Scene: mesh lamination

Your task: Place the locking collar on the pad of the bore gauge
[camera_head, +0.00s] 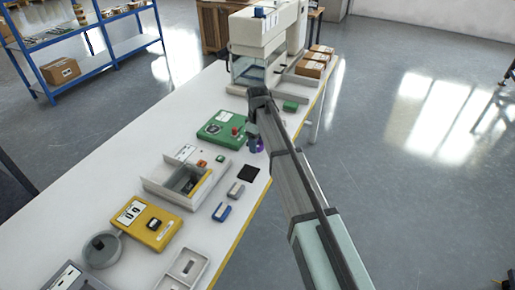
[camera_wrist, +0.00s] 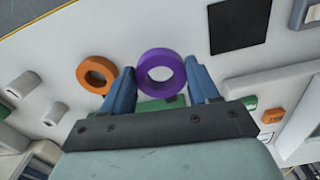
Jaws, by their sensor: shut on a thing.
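A purple ring (camera_wrist: 143,76), which I take to be the locking collar, sits between the two blue fingers of my gripper (camera_wrist: 160,74), which is shut on it. In the head view my gripper (camera_head: 254,141) is low over the far part of the bench, and a bit of the purple ring (camera_head: 260,146) shows beside it. Which device is the bore gauge is not certain: a yellow instrument (camera_head: 150,224) with a display has a round grey pad (camera_head: 102,249) at its near left. A green device (camera_head: 222,130) with a dial and red knob stands left of my gripper.
An orange ring (camera_wrist: 82,73) lies just left of the left finger in the wrist view. A black square (camera_head: 249,174) lies flat on the white bench (camera_head: 130,160). An open box (camera_head: 187,180), small blue blocks and a large white machine (camera_head: 262,45) also stand there.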

